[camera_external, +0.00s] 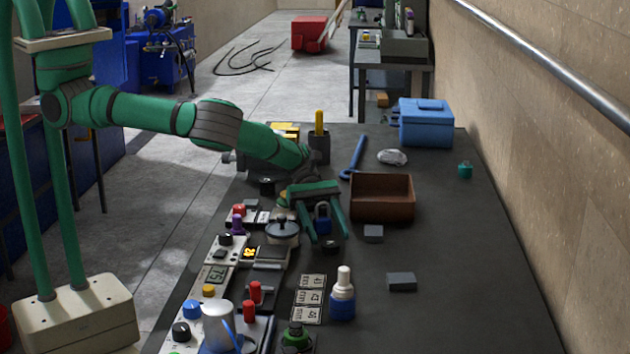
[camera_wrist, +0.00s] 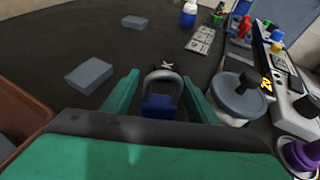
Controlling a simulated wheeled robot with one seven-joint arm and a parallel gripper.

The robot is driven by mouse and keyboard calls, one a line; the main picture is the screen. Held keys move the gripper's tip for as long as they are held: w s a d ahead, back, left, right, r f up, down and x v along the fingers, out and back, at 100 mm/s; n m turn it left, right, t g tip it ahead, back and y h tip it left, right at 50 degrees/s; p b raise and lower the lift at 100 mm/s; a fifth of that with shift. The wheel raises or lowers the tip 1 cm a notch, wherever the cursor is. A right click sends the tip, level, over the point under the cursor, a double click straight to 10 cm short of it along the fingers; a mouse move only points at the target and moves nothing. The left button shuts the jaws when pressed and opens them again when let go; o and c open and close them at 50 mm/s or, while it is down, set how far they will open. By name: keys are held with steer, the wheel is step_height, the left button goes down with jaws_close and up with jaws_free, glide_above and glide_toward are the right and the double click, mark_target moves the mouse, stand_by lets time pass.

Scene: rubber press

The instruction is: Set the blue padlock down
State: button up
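The blue padlock (camera_external: 322,221) has a grey shackle and is upright between the fingers of my gripper (camera_external: 323,229). In the wrist view the padlock (camera_wrist: 159,103) sits midway between the two green fingers (camera_wrist: 160,88), with a gap visible on each side. My gripper is open around it, low over the dark table (camera_external: 440,260). The padlock's lower part is partly hidden in the wrist view, and I cannot tell for sure whether it rests on the table.
A brown open box (camera_external: 381,212) stands just right of my gripper. A lidded grey pot (camera_external: 282,232) and control panels are close on the left.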

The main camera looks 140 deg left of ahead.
steer(key=shift+r, duration=0.15)
steer(key=shift+s+a+r, duration=0.15)
steer(key=shift+s, duration=0.15)
steer(key=v, duration=1.1)
steer(key=shift+s, duration=0.1)
steer(key=shift+a, duration=0.1)
